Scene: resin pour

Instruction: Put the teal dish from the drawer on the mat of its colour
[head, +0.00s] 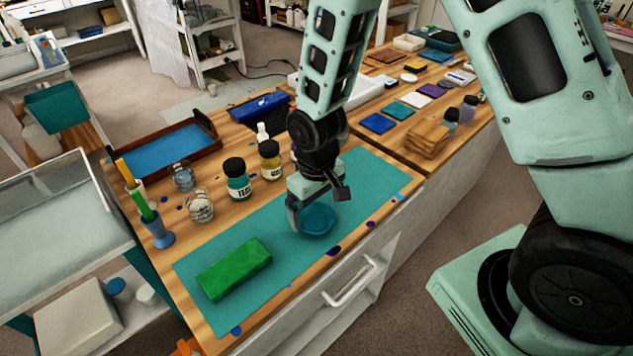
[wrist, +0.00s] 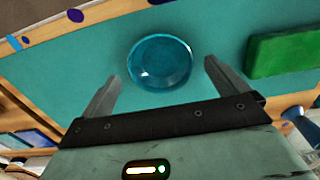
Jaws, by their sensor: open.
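The teal dish (head: 318,220) is a small, shiny round bowl resting on the long teal mat (head: 215,268) on the workbench. It also shows in the wrist view (wrist: 160,62), lying flat on the mat ahead of my fingertips. My gripper (head: 318,210) is open just over the dish. In the wrist view its two fingers (wrist: 158,75) stand apart on either side of the dish's near part, with a gap to each side. In the head view a finger and the wrist cover part of the dish's far side. The drawer front with its white handle (head: 355,283) is below the bench edge and looks shut.
A green block (head: 234,269) lies on the mat, left of the dish. Behind the mat stand a teal-labelled jar (head: 237,180), a yellow jar (head: 270,162) and glass jars (head: 200,206). A cup of brushes (head: 158,232) stands at the left. Coloured tiles (head: 378,123) lie farther right.

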